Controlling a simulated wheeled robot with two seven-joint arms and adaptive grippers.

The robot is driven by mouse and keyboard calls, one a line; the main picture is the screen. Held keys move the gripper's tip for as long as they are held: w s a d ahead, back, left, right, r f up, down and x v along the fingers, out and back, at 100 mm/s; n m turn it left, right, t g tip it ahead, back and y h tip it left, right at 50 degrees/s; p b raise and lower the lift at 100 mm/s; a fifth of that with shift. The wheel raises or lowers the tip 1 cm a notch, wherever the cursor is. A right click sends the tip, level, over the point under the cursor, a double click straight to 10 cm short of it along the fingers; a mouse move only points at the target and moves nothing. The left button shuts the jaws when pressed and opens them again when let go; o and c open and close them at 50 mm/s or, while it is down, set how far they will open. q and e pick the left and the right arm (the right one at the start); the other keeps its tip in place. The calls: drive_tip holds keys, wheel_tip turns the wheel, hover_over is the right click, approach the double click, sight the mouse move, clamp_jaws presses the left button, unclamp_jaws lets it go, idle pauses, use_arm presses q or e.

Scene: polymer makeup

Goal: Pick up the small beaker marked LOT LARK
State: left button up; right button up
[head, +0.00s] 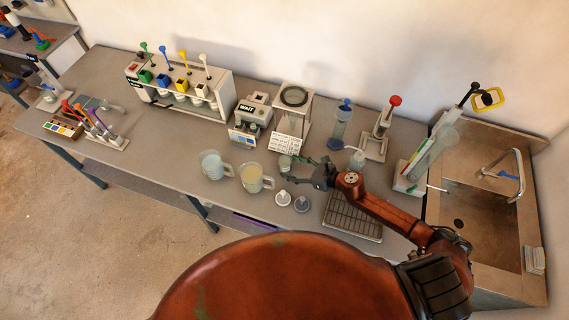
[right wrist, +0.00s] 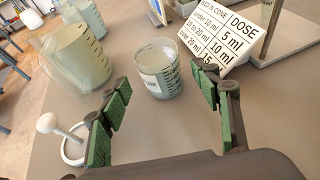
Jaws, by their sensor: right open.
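The small clear beaker (right wrist: 157,72) stands upright on the grey bench, with pale contents and a white label whose lettering is too small to read surely. In the head view the small beaker (head: 284,162) sits just left of my right gripper (head: 293,169). My right gripper (right wrist: 163,84) is open, and its green-padded fingers are spread to either side of the beaker's near side in the right wrist view. The beaker stands just beyond the fingertips, with a gap on each side. My left gripper is in neither view.
Two larger graduated jugs (head: 213,165) (head: 255,178) stand left of the beaker. A dose card (right wrist: 225,38) stands close behind it on the right. A drain grid (head: 353,218) lies under my right arm.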

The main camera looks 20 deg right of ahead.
sight(290, 166)
drive_tip(key=x, duration=0.3)
drive_tip(key=shift+w+a+f, duration=0.15)
drive_tip(key=shift+w, duration=0.2)
drive_tip(key=shift+w+a+f, duration=0.1)
drive_tip(key=shift+a, duration=0.05)
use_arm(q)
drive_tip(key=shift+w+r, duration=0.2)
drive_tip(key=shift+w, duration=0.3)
use_arm(e)
drive_tip(key=c, duration=1.4)
